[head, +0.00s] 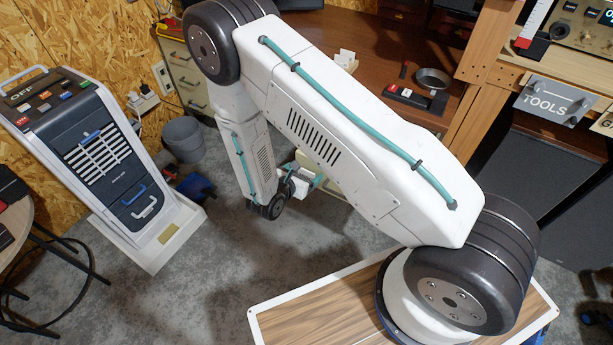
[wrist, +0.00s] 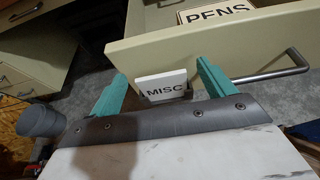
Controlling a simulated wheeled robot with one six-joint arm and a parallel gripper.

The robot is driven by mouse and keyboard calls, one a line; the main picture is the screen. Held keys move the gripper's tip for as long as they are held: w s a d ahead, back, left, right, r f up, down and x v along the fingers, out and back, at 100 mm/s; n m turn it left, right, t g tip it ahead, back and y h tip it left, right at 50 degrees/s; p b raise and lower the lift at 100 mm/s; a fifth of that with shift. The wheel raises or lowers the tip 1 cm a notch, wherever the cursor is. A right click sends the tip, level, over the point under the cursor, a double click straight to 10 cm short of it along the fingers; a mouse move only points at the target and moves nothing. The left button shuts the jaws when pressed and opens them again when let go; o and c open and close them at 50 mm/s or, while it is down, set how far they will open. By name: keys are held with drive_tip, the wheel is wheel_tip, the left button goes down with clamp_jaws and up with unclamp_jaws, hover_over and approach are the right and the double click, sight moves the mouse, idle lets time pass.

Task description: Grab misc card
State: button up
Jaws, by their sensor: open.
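The misc card (wrist: 163,86) is a small white card with black letters "MISC", held upright in front of the cream drawer front (wrist: 240,44) in the wrist view. My gripper (wrist: 160,72) is open, with one teal finger on each side of the card. Gaps show between the fingers and the card, so it is not gripped. In the head view my gripper (head: 303,178) is low beside the desk, and my arm hides most of the drawer and the card.
A "PENS" card (wrist: 217,14) stands behind the drawer front. A metal bar handle (wrist: 282,70) juts from the drawer at right. A grey bin (head: 184,139) and a white-and-dark machine (head: 100,150) stand left. Grey floor is clear in front.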

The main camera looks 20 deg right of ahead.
drive_tip(key=c, duration=1.1)
drive_tip(key=shift+o, duration=0.2)
